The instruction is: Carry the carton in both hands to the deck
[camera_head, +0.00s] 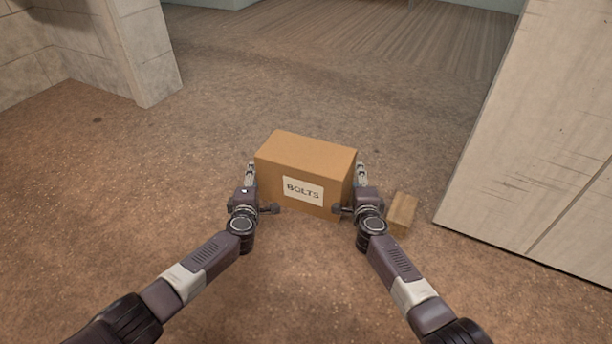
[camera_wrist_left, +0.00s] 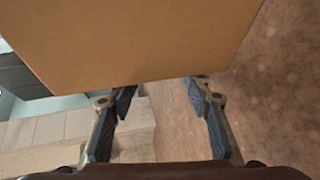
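The carton (camera_head: 315,157) is a brown box with a white label reading BOLTS, in the middle of the head view. My left gripper (camera_head: 251,174) is at its left side and my right gripper (camera_head: 361,174) at its right side. In the left wrist view the carton (camera_wrist_left: 130,40) fills the top, and my left gripper's (camera_wrist_left: 160,88) fingers are spread with nothing between them, close to the carton's edge. My right gripper's fingers are too small to read. I cannot tell whether the carton rests on the floor. A planked surface (camera_head: 370,32), possibly the deck, lies at the back.
A small wooden block (camera_head: 401,211) is just right of the carton and my right gripper. A pale panel (camera_head: 540,140) stands on the right. A block wall (camera_head: 145,50) stands at the back left. The brown floor (camera_head: 300,95) beyond the carton is clear.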

